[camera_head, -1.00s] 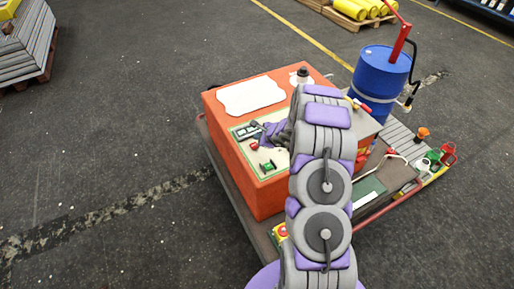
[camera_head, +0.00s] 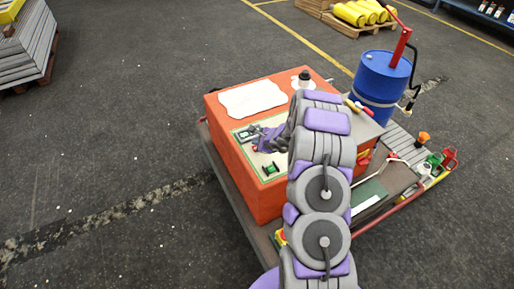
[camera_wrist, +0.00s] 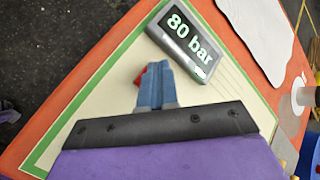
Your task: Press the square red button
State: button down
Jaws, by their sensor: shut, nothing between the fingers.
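A small red part, apparently the red button (camera_wrist: 140,76), shows just left of my fingertips in the wrist view. It is mostly hidden by them, so its square shape and any contact cannot be made out. In the head view, only a bit of the red button (camera_head: 255,149) shows beside my gripper (camera_head: 266,146). In the wrist view my gripper (camera_wrist: 154,72) has its blue-grey fingers together and empty, over the pale panel (camera_wrist: 95,108) with a green border. The panel lies on top of the orange box (camera_head: 262,197).
A display reading "80 bar" (camera_wrist: 187,38) sits just beyond my fingertips. A green control (camera_head: 270,169) is on the panel's near side. A white plate (camera_head: 251,98) and a dark-topped fitting (camera_head: 304,77) are farther back. A blue barrel (camera_head: 378,80) stands behind right.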

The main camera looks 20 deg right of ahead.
jog(key=shift+a, duration=0.4)
jog(key=shift+d+f, duration=0.1)
jog(key=shift+d, duration=0.8)
jog(key=shift+a, duration=0.7)
jog(key=shift+d, duration=0.1)
jog(key=shift+d, duration=0.45)
jog(key=shift+a+f+b, duration=0.3)
jog(key=shift+a+b, duration=0.2)
jog(key=shift+b, duration=0.3)
jog(key=shift+d, duration=0.3)
jog(key=shift+a+f, duration=0.15)
jog(key=shift+a, duration=0.05)
